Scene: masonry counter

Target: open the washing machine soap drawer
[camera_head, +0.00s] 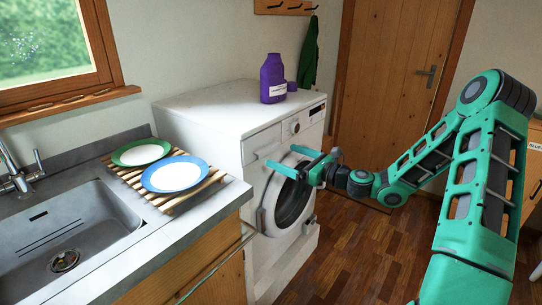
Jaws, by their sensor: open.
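The white washing machine (207,108) stands beyond the counter, with its round door (294,203) on the front. The soap drawer (262,142) is at the left end of the upper front panel and looks flush with it. My gripper (280,156) is open and empty, its two teal fingers pointing left toward the machine. The fingertips are just below and in front of the drawer front. I cannot tell whether they touch it. The fingers and wrist cover part of the upper front and the door's top.
A purple bottle (272,79) and a small purple cap (292,87) stand on the machine. The counter at left has a sink (60,235) and a wooden rack (195,196) with a green-rimmed plate (141,152) and a blue-rimmed plate (175,174). Wooden floor (345,245) lies clear at right.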

